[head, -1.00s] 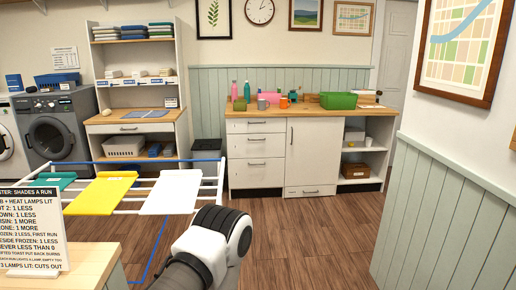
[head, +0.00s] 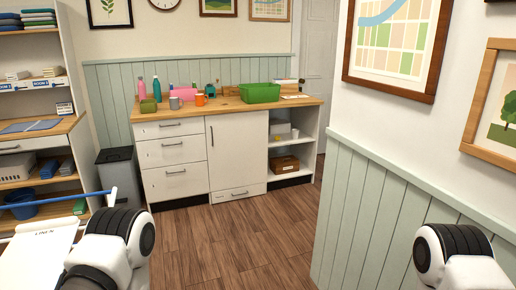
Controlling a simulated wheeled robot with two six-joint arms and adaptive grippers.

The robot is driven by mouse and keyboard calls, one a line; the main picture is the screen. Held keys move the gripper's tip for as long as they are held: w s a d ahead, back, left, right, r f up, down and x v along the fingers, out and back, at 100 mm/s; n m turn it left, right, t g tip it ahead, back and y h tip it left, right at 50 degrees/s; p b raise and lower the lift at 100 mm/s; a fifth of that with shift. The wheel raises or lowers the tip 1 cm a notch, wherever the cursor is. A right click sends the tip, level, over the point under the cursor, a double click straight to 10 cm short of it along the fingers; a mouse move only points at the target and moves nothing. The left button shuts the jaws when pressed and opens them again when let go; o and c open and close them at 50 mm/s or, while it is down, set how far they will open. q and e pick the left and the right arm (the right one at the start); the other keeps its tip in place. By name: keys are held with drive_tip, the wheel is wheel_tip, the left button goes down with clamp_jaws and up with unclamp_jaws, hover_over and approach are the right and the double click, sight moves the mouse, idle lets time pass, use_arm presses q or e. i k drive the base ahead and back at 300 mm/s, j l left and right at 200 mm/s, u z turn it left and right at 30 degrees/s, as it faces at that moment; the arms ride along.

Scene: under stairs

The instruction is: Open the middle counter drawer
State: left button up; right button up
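The white counter (head: 237,151) with a wooden top stands across the floor in the head view. Its left side has a stack of three drawers with dark bar handles. The middle drawer (head: 187,152) sits between the top drawer (head: 190,128) and the bottom drawer (head: 190,182). All three look shut, with fronts flush. Parts of my two arms show at the bottom left and bottom right, well short of the counter. Neither gripper shows in the view.
A grey bin (head: 117,176) stands left of the counter. A drying rack (head: 40,250) is at lower left. A panelled wall (head: 372,220) closes off the right. Wooden floor (head: 235,240) lies clear before the counter. A green basket (head: 260,93), bottles and mugs stand on the counter.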

sight(162, 153)
drive_tip(key=i+u, duration=0.15)
drive_tip(key=i, duration=0.35)
drive_tip(key=i+u, duration=0.15)
drive_tip(key=i, duration=0.4)
drive_tip(key=i+u, duration=0.1)
drive_tip(key=i, duration=0.4)
drive_tip(key=i+l+u, duration=0.15)
drive_tip(key=i, duration=0.35)
drive_tip(key=i+l+u, duration=0.15)
drive_tip(key=i, duration=0.35)
drive_tip(key=i+l+u, duration=0.15)
drive_tip(key=i, duration=0.35)
drive_tip(key=i+z, duration=0.15)
drive_tip(key=i, duration=0.45)
drive_tip(key=i+z, duration=0.15)
drive_tip(key=i, duration=0.45)
drive_tip(key=i+j+z, duration=0.15)
drive_tip(key=i, duration=0.45)
